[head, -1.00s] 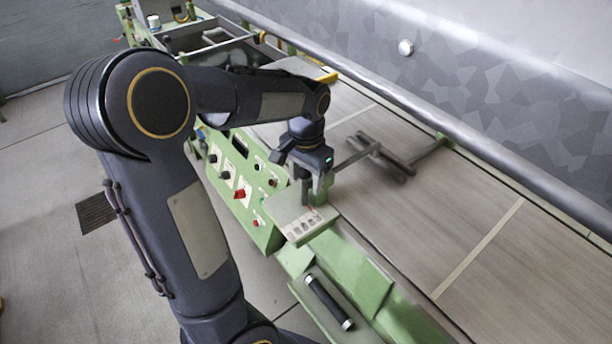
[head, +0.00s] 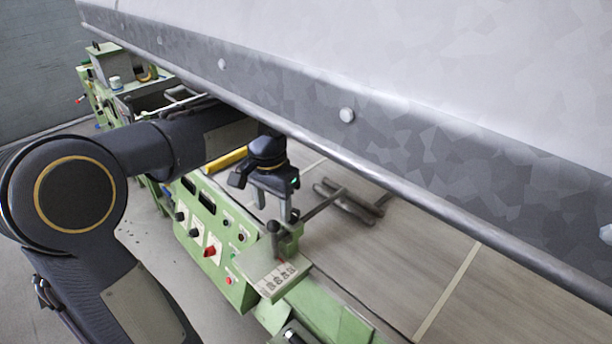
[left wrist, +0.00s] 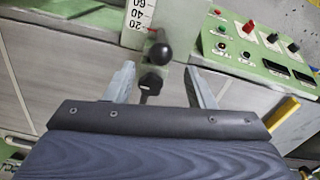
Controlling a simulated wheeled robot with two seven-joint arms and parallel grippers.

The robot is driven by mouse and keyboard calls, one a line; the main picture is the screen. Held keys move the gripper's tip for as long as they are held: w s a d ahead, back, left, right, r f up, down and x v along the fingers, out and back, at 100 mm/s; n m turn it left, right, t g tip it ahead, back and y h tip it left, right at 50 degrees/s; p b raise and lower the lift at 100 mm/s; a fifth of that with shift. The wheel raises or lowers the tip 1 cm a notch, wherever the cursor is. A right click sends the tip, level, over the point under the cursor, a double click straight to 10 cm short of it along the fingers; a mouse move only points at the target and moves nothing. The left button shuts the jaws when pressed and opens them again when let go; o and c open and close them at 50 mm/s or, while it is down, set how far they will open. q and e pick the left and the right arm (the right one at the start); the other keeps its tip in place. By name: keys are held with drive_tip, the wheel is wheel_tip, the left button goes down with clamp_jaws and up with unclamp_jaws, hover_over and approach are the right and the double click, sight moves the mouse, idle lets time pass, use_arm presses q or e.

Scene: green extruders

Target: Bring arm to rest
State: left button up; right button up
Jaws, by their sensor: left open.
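My left gripper (head: 277,210) is open and empty, just above a lever with a black ball knob (head: 272,228) on the green extruder's control box (head: 215,245). In the left wrist view the two grey fingers (left wrist: 160,78) are spread wide. I cannot tell exactly how far the fingertips are from the lever. My left arm reaches in from the left, bent at the elbow. My right gripper is out of view.
A yellow bar (head: 226,160) shows near the gripper. Open floor lies at the left.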

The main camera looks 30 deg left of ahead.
use_arm(q)
drive_tip(key=s+d+f+n+t+h, duration=0.1)
drive_tip(key=s+d+t+h, duration=0.1)
drive_tip(key=s+d, duration=0.3)
drive_tip(key=s+d+f+n+t+h, duration=0.1)
drive_tip(key=s+d, duration=0.5)
drive_tip(key=s, duration=0.6)
drive_tip(key=f+t, duration=0.1)
drive_tip(key=t, duration=0.1)
drive_tip(key=shift+f+n+t+h, duration=0.3)
drive_tip(key=shift+n+h, duration=0.1)
